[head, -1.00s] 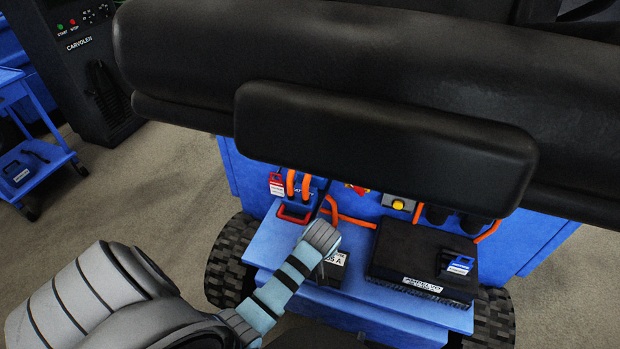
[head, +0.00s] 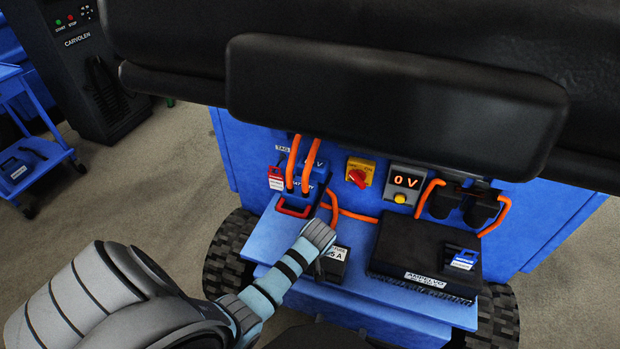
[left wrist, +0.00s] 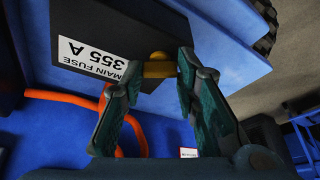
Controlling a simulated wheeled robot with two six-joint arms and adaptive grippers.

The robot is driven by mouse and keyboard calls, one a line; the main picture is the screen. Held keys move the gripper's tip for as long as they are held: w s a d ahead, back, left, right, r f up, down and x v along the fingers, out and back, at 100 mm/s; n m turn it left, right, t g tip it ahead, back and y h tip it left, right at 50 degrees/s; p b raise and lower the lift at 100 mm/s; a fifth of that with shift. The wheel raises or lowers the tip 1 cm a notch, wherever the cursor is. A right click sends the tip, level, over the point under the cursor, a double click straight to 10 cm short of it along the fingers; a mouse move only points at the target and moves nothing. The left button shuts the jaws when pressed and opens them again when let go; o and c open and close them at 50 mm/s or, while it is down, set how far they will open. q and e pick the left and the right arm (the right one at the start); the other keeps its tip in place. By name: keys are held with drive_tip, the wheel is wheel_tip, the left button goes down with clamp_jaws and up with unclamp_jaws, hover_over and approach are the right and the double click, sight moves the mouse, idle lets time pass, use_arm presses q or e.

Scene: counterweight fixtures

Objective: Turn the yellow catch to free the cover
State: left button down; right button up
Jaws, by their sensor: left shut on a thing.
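The yellow catch (left wrist: 158,66) shows in the left wrist view at the edge of the black fuse cover. The fuse cover (left wrist: 125,28) has a white label reading MAIN FUSE 355 A. In the head view the cover (head: 334,268) sits on the blue ledge, partly hidden by my left wrist. My left gripper (left wrist: 159,72) is shut on the yellow catch, one finger on each side of it. In the head view the catch and the fingertips are hidden by my wrist. My right gripper is not in view.
Orange cables (head: 345,212) run behind. A black padded bar (head: 390,100) overhangs the ledge.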

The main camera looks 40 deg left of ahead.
use_arm(q)
drive_tip(key=shift+n, duration=0.3)
drive_tip(key=shift+w+r+n+g+y+p, duration=0.1)
drive_tip(key=shift+n+g+y+p, duration=0.25)
drive_tip(key=shift+n+p, duration=0.55)
drive_tip(key=n+g, duration=0.1)
drive_tip(key=n, duration=0.1)
drive_tip(key=shift+w+d+n, duration=0.1)
drive_tip(key=shift+n, duration=0.3)
drive_tip(key=n+g, duration=0.1)
drive_tip(key=n, duration=0.1)
drive_tip(key=shift+w+n+y+b, duration=0.1)
drive_tip(key=shift+n+y+b, duration=0.15)
drive_tip(key=shift+n+b, duration=0.15)
drive_tip(key=shift+w+n+g+b, duration=0.1)
drive_tip(key=shift+n+g+b, duration=0.65)
drive_tip(key=shift+n, duration=1.15)
drive_tip(key=c, duration=1.2)
unclamp_jaws()
drive_tip(key=shift+c, duration=0.2)
